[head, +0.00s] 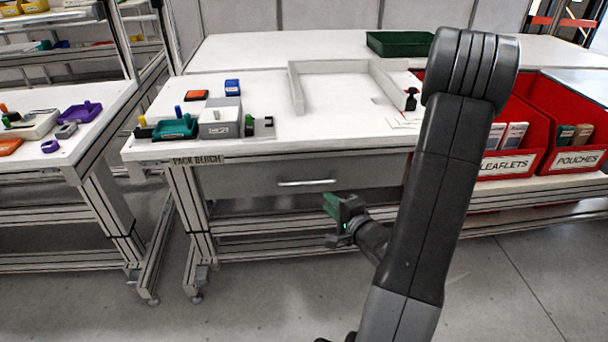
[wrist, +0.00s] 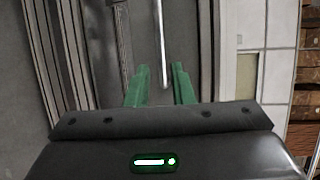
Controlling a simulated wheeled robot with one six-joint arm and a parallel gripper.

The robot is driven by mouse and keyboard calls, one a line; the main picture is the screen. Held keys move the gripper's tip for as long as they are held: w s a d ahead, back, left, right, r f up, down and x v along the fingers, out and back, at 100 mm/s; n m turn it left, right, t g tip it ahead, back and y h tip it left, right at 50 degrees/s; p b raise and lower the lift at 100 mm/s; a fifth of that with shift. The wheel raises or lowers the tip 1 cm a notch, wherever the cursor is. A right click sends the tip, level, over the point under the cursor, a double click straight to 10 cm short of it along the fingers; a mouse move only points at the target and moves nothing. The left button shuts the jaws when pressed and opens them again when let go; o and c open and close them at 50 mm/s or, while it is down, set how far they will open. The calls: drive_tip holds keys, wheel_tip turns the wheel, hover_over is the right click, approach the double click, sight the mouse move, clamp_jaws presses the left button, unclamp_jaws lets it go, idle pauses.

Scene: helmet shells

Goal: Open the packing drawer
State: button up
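The packing drawer (head: 270,178) is a grey front under the top of the pack bench, and it looks shut. Its handle (head: 307,182) is a light horizontal bar. My gripper (head: 333,204) is below and a little right of the handle in the head view, apart from it. In the wrist view the two green fingers (wrist: 160,84) are apart with nothing held between them. The handle (wrist: 162,45) shows there as a bright upright bar, its lower end in line with the gap between the fingers. The exact distance to the handle is hard to tell.
The white pack bench (head: 260,140) carries small coloured items at left, a white frame and a green tray (head: 398,43). Red bins (head: 520,150) with leaflets and pouches stand at right. Another bench (head: 95,115) is at left. The floor in front is clear.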

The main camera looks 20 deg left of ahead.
sight(306, 184)
drive_tip(key=x, duration=1.3)
drive_tip(key=shift+w+a, duration=0.1)
drive_tip(key=shift+a, duration=0.1)
clamp_jaws()
